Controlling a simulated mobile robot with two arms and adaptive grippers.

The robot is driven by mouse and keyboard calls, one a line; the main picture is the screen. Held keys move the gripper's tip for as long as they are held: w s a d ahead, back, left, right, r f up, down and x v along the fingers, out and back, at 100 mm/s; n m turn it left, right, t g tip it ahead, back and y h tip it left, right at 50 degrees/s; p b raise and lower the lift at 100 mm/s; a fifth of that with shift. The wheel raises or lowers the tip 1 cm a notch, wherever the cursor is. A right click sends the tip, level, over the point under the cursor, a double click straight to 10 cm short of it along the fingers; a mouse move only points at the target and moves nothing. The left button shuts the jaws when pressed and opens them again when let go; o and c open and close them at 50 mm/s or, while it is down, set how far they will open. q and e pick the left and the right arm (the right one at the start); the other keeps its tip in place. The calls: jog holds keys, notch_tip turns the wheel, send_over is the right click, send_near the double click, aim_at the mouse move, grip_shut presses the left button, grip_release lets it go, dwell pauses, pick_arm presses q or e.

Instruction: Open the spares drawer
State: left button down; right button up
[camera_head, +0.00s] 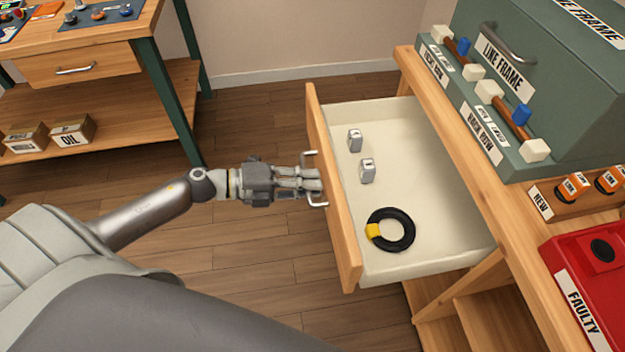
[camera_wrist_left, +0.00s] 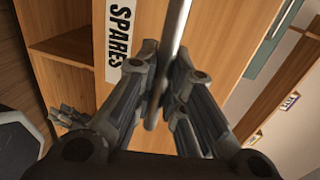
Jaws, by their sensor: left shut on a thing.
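The spares drawer (camera_head: 333,195) is pulled well out of the wooden bench, its white inside open to view. It holds two small grey-white blocks (camera_head: 367,170) and a black ring with a yellow part (camera_head: 405,243). My left gripper (camera_head: 318,180) is shut on the silver bar handle (camera_head: 310,154) at the middle of the drawer front. In the left wrist view the handle (camera_wrist_left: 176,40) runs between the fingers, beside the SPARES label (camera_wrist_left: 118,35). My right gripper is not in view.
On the bench top stand a green LINE FRAME unit (camera_head: 540,70), a NEW rack (camera_head: 545,203) and a red FAULTY tray (camera_head: 560,270). Another wooden bench (camera_head: 95,65) with a shelf stands at the upper left. Bare wood floor lies between them.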

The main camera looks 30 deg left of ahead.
pick_arm(q)
jog(key=c, duration=1.5)
grip_release()
jog(key=v, duration=1.2)
